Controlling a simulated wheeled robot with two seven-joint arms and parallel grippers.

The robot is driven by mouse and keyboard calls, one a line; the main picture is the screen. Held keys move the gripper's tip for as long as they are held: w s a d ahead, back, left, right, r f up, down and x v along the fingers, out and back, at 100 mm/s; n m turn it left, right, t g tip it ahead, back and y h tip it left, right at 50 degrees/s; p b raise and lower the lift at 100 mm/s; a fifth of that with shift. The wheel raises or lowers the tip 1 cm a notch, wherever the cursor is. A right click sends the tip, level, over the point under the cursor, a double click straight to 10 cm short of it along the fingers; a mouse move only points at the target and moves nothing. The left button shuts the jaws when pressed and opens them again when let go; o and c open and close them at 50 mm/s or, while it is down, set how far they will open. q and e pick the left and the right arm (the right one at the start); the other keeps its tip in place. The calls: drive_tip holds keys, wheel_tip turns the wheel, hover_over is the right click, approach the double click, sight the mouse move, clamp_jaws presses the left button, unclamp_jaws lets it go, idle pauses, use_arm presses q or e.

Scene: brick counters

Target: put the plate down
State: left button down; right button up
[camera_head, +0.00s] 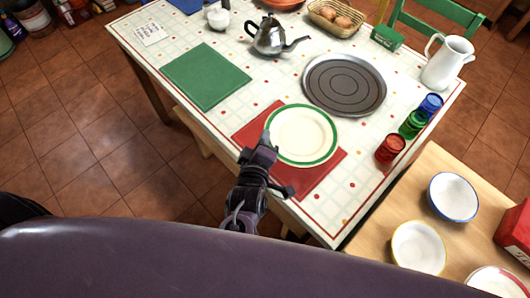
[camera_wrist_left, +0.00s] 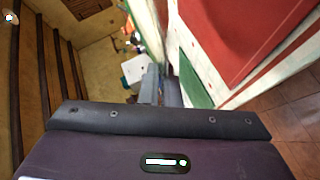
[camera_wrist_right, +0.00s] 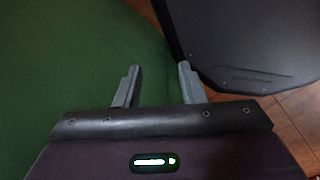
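The white plate with a green rim (camera_head: 304,133) is over the red placemat (camera_head: 317,178) in the head view. It overlaps the mat's upper edge. Whether it touches the mat or hangs just above is hard to tell. My left gripper (camera_head: 266,138) is at the plate's left rim. Its fingers (camera_wrist_left: 160,88) look close together in the left wrist view, shut on the rim. The red mat (camera_wrist_left: 225,35) shows there on the right. My right gripper (camera_wrist_right: 158,85) is open and empty in the right wrist view; it is not seen in the head view.
A green placemat (camera_head: 207,77), a kettle (camera_head: 268,38) and a round grey tray (camera_head: 344,84) stand farther back. Red (camera_head: 390,148), green and blue cups line the right side, near a white jug (camera_head: 447,62). Bowls (camera_head: 418,247) sit on a wooden table at lower right.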

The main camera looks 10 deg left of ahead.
use_arm(q)
wheel_tip(320, 180, down, 8)
drive_tip(key=shift+w+f, duration=0.1)
drive_tip(key=shift+f, duration=0.05)
drive_tip(key=c, duration=2.1)
unclamp_jaws()
drive_tip(key=shift+o, duration=0.9)
drive_tip(key=b+v, duration=0.1)
drive_tip(key=v, duration=1)
drive_tip(key=s+a+f+m+g, duration=0.2)
drive_tip(key=s+f+m, duration=0.1)
drive_tip(key=f, duration=0.6)
drive_tip(key=s+a+f+m+g+h, duration=0.15)
drive_tip(key=f+m, duration=0.25)
drive_tip(key=f, duration=0.5)
drive_tip(key=s+a+f+m+g, duration=0.1)
drive_tip(key=s+f+m+g, duration=0.2)
drive_tip(key=f, duration=0.6)
drive_tip(key=s+a+f+m+g, duration=0.3)
drive_tip(key=s+a+f, duration=0.2)
drive_tip(key=s+f, duration=0.2)
drive_tip(key=s+a+f+m+g, duration=0.3)
drive_tip(key=s+a+f+g, duration=0.1)
drive_tip(key=s+f, duration=0.3)
drive_tip(key=shift+s+a+f+y, duration=0.15)
drive_tip(key=shift+s+a+y, duration=0.25)
drive_tip(key=shift+s, duration=0.8)
